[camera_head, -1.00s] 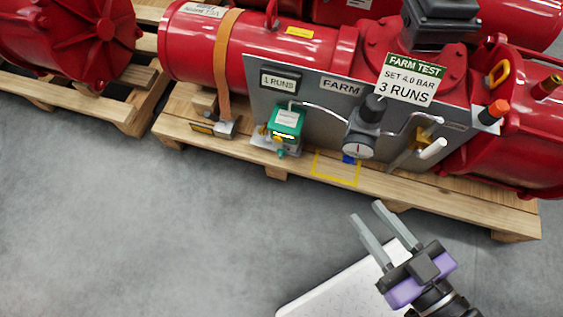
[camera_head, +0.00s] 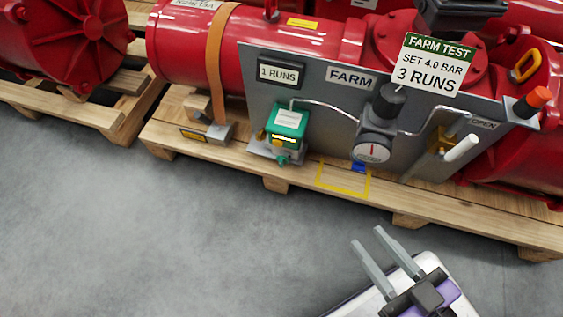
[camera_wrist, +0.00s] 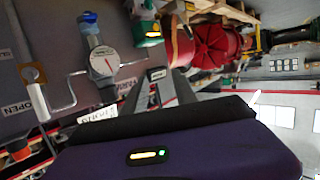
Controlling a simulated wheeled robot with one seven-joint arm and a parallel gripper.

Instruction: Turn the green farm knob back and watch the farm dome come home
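A green box (camera_head: 287,122) with a white label and a lit yellow strip sits at the panel's lower left. A small green knob (camera_head: 283,159) shows below it. The green box also shows in the wrist view (camera_wrist: 148,32). Right of it is a regulator with a black knob (camera_head: 391,98) and a round white gauge (camera_head: 372,151) with a red needle; the gauge also shows in the wrist view (camera_wrist: 104,62). I cannot tell which part is the farm dome. My gripper (camera_head: 368,240) is open and empty over the floor, in front of the pallet, apart from everything.
The grey panel (camera_head: 325,118) carries a "1 RUNS" plate (camera_head: 278,74), a FARM label (camera_head: 350,77), a FARM TEST sign (camera_head: 432,66) and a white-handled lever (camera_head: 461,148). A wooden pallet (camera_head: 225,161) bears a red actuator (camera_head: 300,40). Floor (camera_head: 150,240) in front is clear.

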